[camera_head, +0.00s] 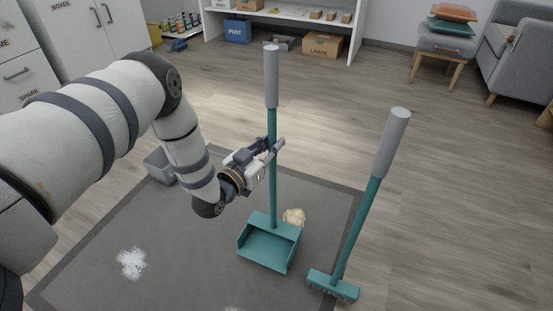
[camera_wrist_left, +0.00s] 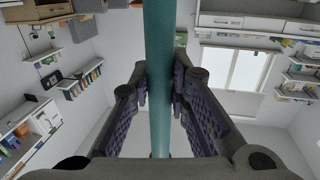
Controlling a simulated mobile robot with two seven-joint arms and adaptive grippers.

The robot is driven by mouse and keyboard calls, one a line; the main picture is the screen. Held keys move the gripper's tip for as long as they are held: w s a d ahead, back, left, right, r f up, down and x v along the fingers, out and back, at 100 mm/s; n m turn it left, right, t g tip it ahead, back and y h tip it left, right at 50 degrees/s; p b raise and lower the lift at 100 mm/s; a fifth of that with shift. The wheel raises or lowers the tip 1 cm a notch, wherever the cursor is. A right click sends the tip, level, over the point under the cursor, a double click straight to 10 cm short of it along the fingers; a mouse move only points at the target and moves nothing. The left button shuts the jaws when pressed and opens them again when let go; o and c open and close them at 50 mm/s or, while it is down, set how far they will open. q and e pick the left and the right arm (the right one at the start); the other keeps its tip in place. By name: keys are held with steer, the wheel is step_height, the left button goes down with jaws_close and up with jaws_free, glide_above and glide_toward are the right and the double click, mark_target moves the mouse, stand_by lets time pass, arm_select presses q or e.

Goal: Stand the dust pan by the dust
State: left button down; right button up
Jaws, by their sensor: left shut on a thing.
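The teal dust pan (camera_head: 268,249) has a long upright handle with a grey grip and is over the grey mat. My left gripper (camera_head: 274,147) is shut on its teal pole, about midway up. The pole (camera_wrist_left: 158,90) runs between both fingers in the left wrist view. I cannot tell whether the pan touches the mat. A white patch of dust (camera_head: 131,263) lies on the mat, left of the pan and apart from it. A beige lump (camera_head: 294,217) lies just behind the pan. My right gripper is not in view.
A teal broom (camera_head: 358,230) with a grey grip stands tilted at the mat's right edge. A grey bin (camera_head: 160,166) is on the mat behind my left arm. The mat (camera_head: 190,265) between dust and pan is clear. Shelves, a stool and an armchair are farther back.

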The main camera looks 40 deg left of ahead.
arm_select(q)
steer(key=shift+w+f, duration=0.4)
steer(key=shift+f, duration=0.05)
steer(key=f, duration=0.1)
steer(key=f+b, duration=0.2)
steer(key=shift+w+a+f, duration=0.1)
steer(key=shift+w+f, duration=0.1)
steer(key=shift+w, duration=0.05)
steer(key=shift+f, duration=0.1)
steer(key=c, duration=1.9)
jaws_free()
steer(key=shift+f, duration=0.1)
steer(key=o, duration=0.4)
